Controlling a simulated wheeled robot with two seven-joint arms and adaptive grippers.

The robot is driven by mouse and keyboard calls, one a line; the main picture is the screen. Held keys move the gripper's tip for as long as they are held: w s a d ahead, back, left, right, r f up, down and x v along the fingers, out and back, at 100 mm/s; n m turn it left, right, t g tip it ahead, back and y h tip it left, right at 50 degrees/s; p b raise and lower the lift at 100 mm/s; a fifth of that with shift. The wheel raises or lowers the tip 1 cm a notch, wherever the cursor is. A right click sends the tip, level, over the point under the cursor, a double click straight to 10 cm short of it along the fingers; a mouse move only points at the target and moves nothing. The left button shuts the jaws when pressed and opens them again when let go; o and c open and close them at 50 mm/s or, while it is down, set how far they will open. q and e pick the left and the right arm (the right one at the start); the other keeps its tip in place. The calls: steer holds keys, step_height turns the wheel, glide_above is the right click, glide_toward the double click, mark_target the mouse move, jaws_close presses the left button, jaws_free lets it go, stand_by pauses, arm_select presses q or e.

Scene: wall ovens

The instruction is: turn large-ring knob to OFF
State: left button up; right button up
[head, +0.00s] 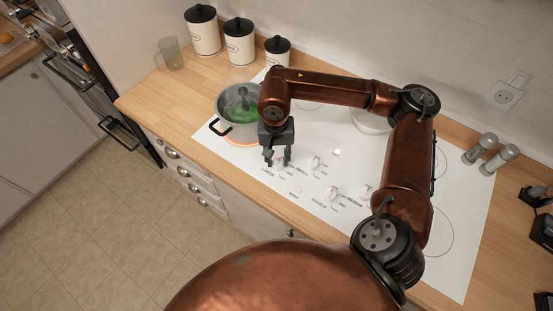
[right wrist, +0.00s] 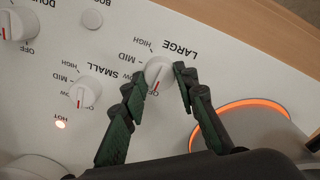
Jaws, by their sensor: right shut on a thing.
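The white large-ring knob (right wrist: 156,70) sits under the LARGE label in the right wrist view. Its red mark points down in the picture, much like the small knob's mark, which points near OFF. In the head view my right gripper (head: 278,161) reaches down at the cooktop's front edge and covers most of the knob. The large ring (right wrist: 255,105) glows orange. My left gripper is not in view.
A pot (head: 234,122) with green contents stands on the glowing ring, close to my right gripper. The small knob (right wrist: 84,93) is nearby, with a lit HOT light (right wrist: 60,125). Canisters (head: 239,42) and a glass (head: 171,54) stand at the back left; shakers (head: 480,148) stand right.

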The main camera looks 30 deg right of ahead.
mark_target(277, 161)
steer(key=shift+n, duration=0.4)
steer(key=o, duration=1.2)
steer(key=shift+c, duration=0.2)
steer(key=shift+r, duration=0.1)
step_height(277, 161, up, 12)
steer(key=shift+a, duration=0.15)
